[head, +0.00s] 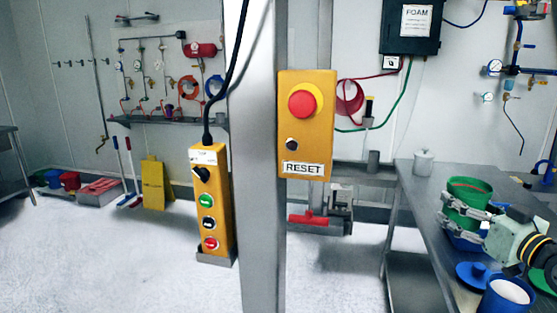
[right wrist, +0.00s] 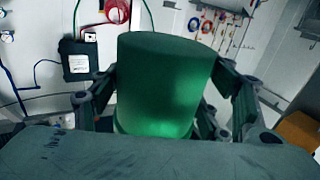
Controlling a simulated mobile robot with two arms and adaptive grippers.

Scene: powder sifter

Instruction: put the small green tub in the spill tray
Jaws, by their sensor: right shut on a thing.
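My right gripper (head: 446,211) is shut on the green tub, one finger on each side. The green tub (right wrist: 165,85) fills the middle of the right wrist view between the fingers. A blue thing (head: 463,241) shows just under the tub; it may be the spill tray, but most of it is hidden. I cannot tell whether the tub touches it. My left gripper is not in view.
On the metal table (head: 418,190) stand a white lidded pot (head: 424,162), a blue lid-like piece (head: 474,274) and a blue tub with a white inside (head: 507,296). A post with a yellow RESET box (head: 306,135) stands left of the table. The table's left part is bare.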

